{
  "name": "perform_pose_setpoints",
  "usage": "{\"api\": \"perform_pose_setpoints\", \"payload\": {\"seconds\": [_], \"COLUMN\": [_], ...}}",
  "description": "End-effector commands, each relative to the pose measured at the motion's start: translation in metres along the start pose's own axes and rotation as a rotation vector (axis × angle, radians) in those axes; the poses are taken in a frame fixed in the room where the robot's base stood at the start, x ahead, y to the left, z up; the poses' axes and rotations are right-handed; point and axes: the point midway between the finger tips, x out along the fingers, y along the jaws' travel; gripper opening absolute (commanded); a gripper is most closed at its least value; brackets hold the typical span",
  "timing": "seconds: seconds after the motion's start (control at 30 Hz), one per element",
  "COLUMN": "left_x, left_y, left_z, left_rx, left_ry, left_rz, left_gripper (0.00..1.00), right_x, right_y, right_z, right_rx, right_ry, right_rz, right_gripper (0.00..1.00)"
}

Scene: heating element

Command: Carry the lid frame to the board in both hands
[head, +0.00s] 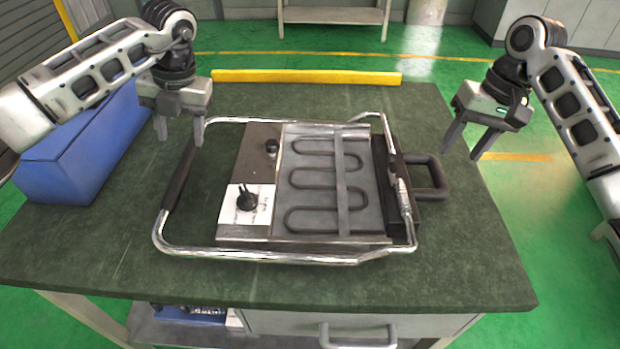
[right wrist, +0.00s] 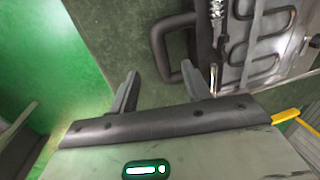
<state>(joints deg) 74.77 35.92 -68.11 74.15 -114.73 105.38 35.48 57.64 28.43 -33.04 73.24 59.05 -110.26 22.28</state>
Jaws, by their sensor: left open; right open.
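A chrome tube frame with a dark grip on its left side, apparently the lid frame (head: 262,256), lies around the board on the table. The board (head: 262,143) carries a looped dark heating element (head: 315,170), a knob on a white plate and a second dark knob. A black loop handle (head: 442,178) sticks out at the right; it also shows in the right wrist view (right wrist: 163,57). My left gripper (head: 180,138) is open and empty above the left grip's far end. My right gripper (head: 466,150) is open and empty, above and right of the loop handle.
The dark green table (head: 440,270) has free room in front and at the right. A blue box (head: 75,160) stands at the left edge. A yellow bar (head: 305,77) runs along the back edge. A drawer with a handle is below the front.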

Motion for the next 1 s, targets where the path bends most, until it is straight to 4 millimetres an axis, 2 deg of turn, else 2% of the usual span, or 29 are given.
{"api": "perform_pose_setpoints", "payload": {"seconds": [0.03,0.3,0.5,0.7,0.97,1.0], "left_x": [0.011,0.063,0.089,0.098,0.099,0.099], "left_y": [0.001,0.000,0.000,0.000,0.000,0.000], "left_z": [-0.001,-0.001,0.000,0.000,0.000,0.000], "left_rx": [-0.001,0.000,-0.001,0.000,0.000,0.000], "left_ry": [0.004,0.003,0.001,-0.001,-0.001,-0.001], "left_rz": [0.001,0.000,0.000,-0.001,-0.001,-0.001], "left_gripper": [0.52,0.52,0.52,0.52,0.52,0.43], "right_x": [0.012,0.064,0.089,0.099,0.099,0.099], "right_y": [0.000,0.000,0.000,0.000,0.000,0.000], "right_z": [0.001,0.001,0.000,0.000,0.000,0.000], "right_rx": [0.000,0.000,0.000,0.000,0.000,0.000], "right_ry": [-0.005,-0.004,-0.002,-0.001,0.000,0.000], "right_rz": [0.000,0.000,0.000,0.000,0.000,0.000], "right_gripper": [0.48,0.48,0.48,0.48,0.48,0.40]}}
